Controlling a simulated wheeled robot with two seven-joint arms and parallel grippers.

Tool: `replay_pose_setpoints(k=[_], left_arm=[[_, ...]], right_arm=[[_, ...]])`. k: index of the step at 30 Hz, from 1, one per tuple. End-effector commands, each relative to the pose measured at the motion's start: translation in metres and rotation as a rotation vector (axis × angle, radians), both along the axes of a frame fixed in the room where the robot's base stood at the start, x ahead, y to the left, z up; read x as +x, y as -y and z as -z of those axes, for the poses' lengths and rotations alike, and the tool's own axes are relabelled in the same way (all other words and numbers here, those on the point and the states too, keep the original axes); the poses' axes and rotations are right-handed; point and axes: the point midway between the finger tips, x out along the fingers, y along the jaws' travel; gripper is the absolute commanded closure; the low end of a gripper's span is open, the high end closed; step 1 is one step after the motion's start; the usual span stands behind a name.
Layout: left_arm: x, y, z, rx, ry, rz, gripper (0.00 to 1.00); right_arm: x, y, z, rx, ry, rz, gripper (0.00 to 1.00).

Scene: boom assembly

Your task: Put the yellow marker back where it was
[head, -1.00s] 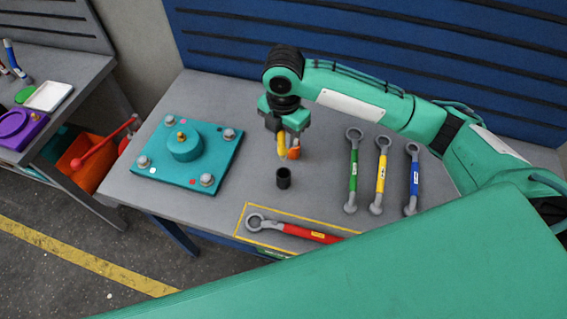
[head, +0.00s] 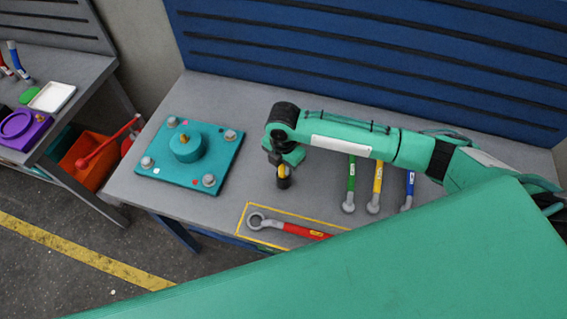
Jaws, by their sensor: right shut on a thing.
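The yellow marker (head: 281,171) shows as a small yellow piece below my right gripper (head: 282,164), which is shut on it. The marker's lower end is at the mouth of the small black cup (head: 284,183); it appears to be in the opening, but how deep I cannot tell. The cup stands upright on the grey table. My right wrist and arm hide most of the fingers and the marker's upper part. My left gripper is not in view.
A teal plate (head: 218,176) with bolts lies left of the cup. A red wrench (head: 302,231) lies in a yellow outline in front. Green (head: 350,183), yellow (head: 376,181) and blue (head: 409,184) wrenches lie to the right, partly hidden by my arm.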

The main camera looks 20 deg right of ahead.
Motion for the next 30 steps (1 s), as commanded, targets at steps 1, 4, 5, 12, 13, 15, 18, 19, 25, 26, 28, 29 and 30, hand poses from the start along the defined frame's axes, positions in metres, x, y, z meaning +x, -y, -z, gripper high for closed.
replay_pose_setpoints(k=[1, 4, 5, 12, 13, 15, 18, 19, 25, 26, 28, 29, 30], left_arm=[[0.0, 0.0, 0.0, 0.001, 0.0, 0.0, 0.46], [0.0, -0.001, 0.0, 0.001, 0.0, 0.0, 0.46], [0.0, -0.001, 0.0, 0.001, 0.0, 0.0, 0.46], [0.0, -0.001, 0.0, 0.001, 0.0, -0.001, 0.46], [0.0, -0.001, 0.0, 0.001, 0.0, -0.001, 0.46], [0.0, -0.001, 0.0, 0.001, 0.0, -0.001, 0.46], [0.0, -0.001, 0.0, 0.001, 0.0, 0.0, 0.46], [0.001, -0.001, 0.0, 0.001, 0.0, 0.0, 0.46], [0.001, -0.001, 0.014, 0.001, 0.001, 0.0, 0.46], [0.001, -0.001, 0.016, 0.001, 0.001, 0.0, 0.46], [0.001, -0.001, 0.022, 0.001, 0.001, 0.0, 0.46], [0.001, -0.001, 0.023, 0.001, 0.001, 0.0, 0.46], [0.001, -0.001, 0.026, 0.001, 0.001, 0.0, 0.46]], right_arm=[[0.0, 0.0, 0.0, 0.0, 0.0, 0.0, 1.0], [0.0, 0.0, 0.002, 0.0, 0.0, 0.0, 1.0], [0.0, 0.0, 0.003, 0.0, 0.0, 0.0, 1.0], [0.0, 0.0, 0.002, 0.0, 0.0, 0.0, 0.55], [0.0, 0.0, 0.002, 0.0, 0.0, 0.0, 0.55], [0.0, 0.0, 0.002, 0.0, 0.0, 0.0, 0.55], [0.0, 0.0, 0.0, 0.001, 0.001, 0.0, 0.55], [0.0, 0.0, -0.002, 0.001, 0.001, 0.0, 0.55], [0.001, 0.0, -0.028, 0.002, 0.005, 0.0, 0.55], [0.002, 0.0, -0.035, 0.002, 0.005, -0.001, 0.55], [0.001, 0.0, -0.051, 0.002, 0.006, -0.001, 0.55], [0.002, 0.0, -0.058, 0.002, 0.006, 0.0, 0.55], [0.001, 0.0, -0.066, 0.002, 0.005, -0.001, 0.55]])
